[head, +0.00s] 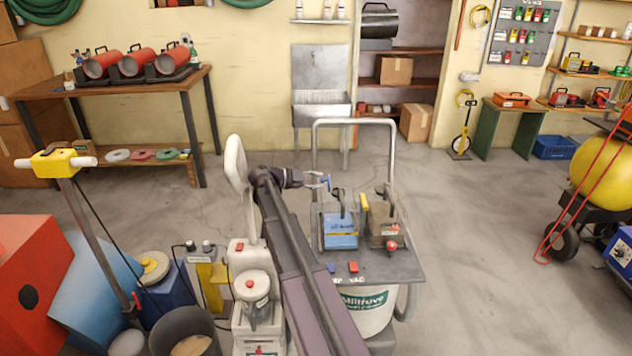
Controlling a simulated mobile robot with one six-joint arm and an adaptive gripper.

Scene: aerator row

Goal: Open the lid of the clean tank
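The clean tank (340,240) is a clear box with blue contents and a pale label. It stands on the grey deck of a wheeled machine in the middle right. A dark upright handle shows at its top. I cannot tell where the lid's edges are or whether it is shut. Beside it on the right stands a brown tank (385,232) with a similar handle. My gripper (322,182) is just above and left of the clean tank's handle, seemingly apart from it. Its fingers are too small to tell open from shut.
A grey tube push handle (355,122) rises behind the tanks. A white upright machine (250,285) stands close on the left, with a dark bin (185,335) beyond it. The floor right of the tanks is clear up to a yellow wheeled tank (605,170).

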